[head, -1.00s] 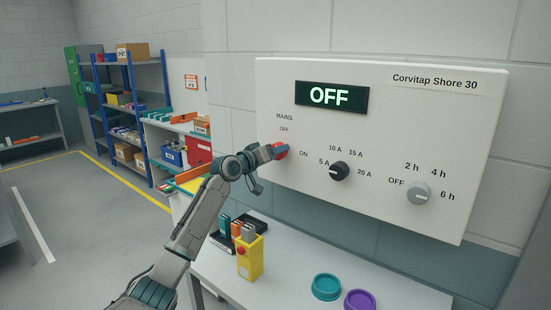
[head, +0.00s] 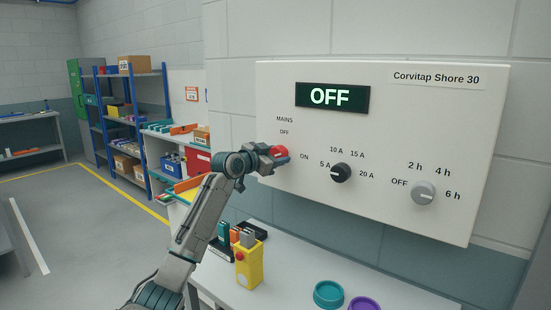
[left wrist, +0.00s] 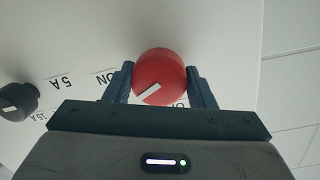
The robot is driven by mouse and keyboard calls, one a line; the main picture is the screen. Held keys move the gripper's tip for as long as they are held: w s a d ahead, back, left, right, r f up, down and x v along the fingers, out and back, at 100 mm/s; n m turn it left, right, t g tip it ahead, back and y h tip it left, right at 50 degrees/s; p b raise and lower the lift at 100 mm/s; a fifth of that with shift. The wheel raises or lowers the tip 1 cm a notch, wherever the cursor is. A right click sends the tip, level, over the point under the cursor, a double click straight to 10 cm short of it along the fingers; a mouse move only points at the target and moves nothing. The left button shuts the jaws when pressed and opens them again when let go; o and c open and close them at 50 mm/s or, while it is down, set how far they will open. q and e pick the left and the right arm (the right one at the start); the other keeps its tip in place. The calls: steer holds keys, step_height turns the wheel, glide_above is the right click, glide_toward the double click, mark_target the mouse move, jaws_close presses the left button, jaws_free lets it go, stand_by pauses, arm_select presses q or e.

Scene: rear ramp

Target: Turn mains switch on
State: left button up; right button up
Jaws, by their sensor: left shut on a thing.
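The red mains switch (head: 279,152) is a round knob at the left of the white panel, beside the labels MAINS, OFF and ON. My left gripper (head: 277,157) is at it, shut on the knob. In the left wrist view the red knob (left wrist: 158,76) sits between the two fingers of the left gripper (left wrist: 161,85). A white pointer mark on the knob slants there, near partly hidden lettering. The display (head: 332,96) reads OFF in light letters. My right gripper is not in view.
The panel (head: 440,110) also carries a black amp knob (head: 341,173) and a grey timer knob (head: 424,193). Below, a table holds a yellow box with a red button (head: 249,265), a teal ring (head: 328,294) and a purple ring (head: 364,304).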

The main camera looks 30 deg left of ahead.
arm_select(q)
steer(key=m, duration=0.4)
steer(key=shift+y, duration=0.3)
steer(key=shift+m, duration=0.4)
steer(key=shift+f, duration=0.1)
steer(key=o, duration=1)
steer(key=shift+c, duration=0.2)
steer(key=s+r+b, duration=0.1)
steer(key=s+b, duration=0.3)
steer(key=s, duration=0.6)
steer(key=shift+s+a+r, duration=0.15)
steer(key=shift+s+a, duration=0.2)
steer(key=shift+s, duration=0.05)
